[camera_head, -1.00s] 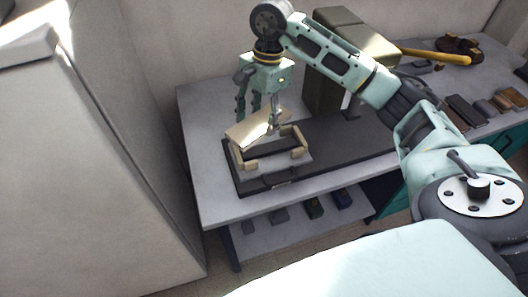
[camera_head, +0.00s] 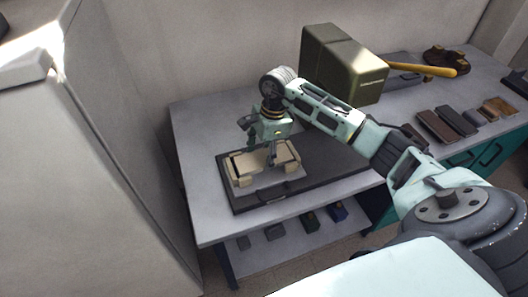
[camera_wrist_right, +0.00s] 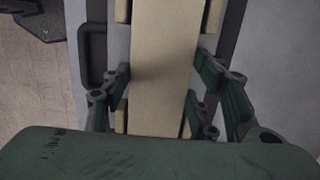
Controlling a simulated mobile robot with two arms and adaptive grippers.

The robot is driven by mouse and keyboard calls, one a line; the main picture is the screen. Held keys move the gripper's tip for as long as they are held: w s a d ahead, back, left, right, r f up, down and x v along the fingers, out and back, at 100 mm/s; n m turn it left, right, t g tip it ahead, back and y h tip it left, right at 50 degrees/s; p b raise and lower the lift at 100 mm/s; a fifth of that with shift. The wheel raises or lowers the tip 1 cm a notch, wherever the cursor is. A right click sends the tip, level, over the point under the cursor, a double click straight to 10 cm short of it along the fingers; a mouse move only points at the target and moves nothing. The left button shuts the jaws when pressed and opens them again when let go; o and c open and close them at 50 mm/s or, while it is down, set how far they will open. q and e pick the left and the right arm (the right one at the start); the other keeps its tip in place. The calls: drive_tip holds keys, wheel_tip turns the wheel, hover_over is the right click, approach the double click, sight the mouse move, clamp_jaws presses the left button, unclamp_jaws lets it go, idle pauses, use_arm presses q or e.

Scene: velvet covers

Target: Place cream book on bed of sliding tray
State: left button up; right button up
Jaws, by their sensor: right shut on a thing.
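The cream book (camera_head: 251,160) lies nearly level over the sliding tray (camera_head: 293,176), between its cream corner blocks. My right gripper (camera_head: 261,150) is shut on the book from above. In the right wrist view, the book (camera_wrist_right: 165,45) runs lengthwise between the two green fingers (camera_wrist_right: 162,72), with cream blocks beside it. I cannot tell whether its underside touches the tray bed, which is mostly hidden. The tray has a dark handle at its front, also seen in the wrist view (camera_wrist_right: 92,55). My left gripper is not in view.
The tray is on a dark base (camera_head: 335,160) on a grey table (camera_head: 205,205). A dark green box (camera_head: 343,65) stands behind it. A yellow-handled tool (camera_head: 420,66) and several small books (camera_head: 437,125) lie to the right. A lower shelf holds several small items.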

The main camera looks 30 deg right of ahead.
drive_tip(key=shift+f, duration=0.15)
drive_tip(key=shift+f, duration=0.1)
drive_tip(key=o, duration=1.2)
drive_tip(key=shift+o, duration=0.2)
drive_tip(key=shift+r, duration=0.3)
wheel_tip(320, 180, up, 12)
drive_tip(key=d+b, duration=0.1)
drive_tip(key=b, duration=0.2)
drive_tip(key=shift+s+d+f, duration=0.2)
drive_tip(key=shift+d, duration=0.2)
